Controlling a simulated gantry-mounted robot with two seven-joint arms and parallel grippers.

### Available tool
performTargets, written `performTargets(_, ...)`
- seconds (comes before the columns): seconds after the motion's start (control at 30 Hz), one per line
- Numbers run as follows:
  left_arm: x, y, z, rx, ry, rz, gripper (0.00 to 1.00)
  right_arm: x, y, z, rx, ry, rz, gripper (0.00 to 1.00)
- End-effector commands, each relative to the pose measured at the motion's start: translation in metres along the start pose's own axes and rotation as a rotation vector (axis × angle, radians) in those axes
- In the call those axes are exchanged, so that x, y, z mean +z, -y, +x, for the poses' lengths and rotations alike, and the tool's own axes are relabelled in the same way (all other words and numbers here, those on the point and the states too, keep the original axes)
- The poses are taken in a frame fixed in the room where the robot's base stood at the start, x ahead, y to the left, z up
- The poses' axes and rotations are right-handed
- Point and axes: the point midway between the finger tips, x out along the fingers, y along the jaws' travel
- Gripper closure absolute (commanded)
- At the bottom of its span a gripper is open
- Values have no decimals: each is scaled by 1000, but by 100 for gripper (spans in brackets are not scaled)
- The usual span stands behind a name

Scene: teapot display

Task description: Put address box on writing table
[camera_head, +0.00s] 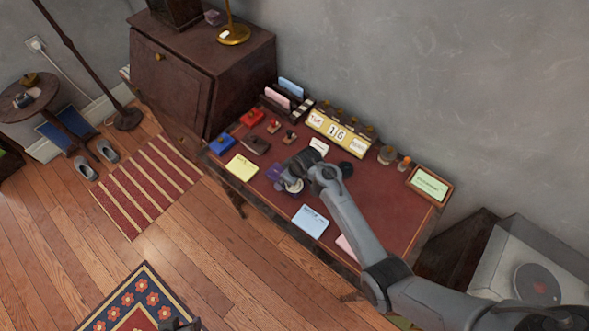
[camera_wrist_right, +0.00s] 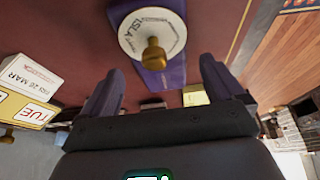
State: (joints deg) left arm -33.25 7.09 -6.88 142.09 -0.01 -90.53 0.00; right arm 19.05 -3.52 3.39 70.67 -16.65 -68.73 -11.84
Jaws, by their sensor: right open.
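A purple box with a round white lettered dial and a brass knob, which seems to be the address box (camera_head: 274,173), is over the red top of the writing table (camera_head: 385,215). In the head view my right gripper (camera_head: 284,176) is right at it and partly hides it. In the right wrist view the box (camera_wrist_right: 176,72) shows beyond and between the spread fingers of the right gripper (camera_wrist_right: 160,68), with no visible grip on it. Whether its underside touches the table is hidden. A dark shape at the bottom edge may be my left gripper (camera_head: 180,325); its fingers cannot be made out.
A yellow note (camera_head: 242,167), a blue note (camera_head: 310,221) and small stamps lie on the tabletop. A calendar (camera_head: 338,131), a letter rack (camera_head: 284,98) and a framed green card (camera_head: 429,184) line its back. A dark cabinet (camera_head: 190,75) stands at left.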

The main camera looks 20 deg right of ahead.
Motion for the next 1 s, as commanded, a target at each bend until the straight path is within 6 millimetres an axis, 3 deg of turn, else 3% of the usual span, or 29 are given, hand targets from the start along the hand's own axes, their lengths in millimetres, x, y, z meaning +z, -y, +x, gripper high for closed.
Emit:
performTargets(0.4, -7, -2, -21, 8, -2, -10, 53, -1, 1, -76, 1, -2, 1, 5)
performTargets(0.73, -8, 0, -24, 3, -1, -3, 53, 5, 0, -99, 7, 4, 5, 5)
performTargets(0.87, -8, 1, -24, -1, 0, 1, 53, 32, 0, -105, 39, 25, 33, 5)
performTargets(1.0, -8, 2, -24, -3, -1, 4, 53, 82, 7, -123, 99, 56, 84, 5)
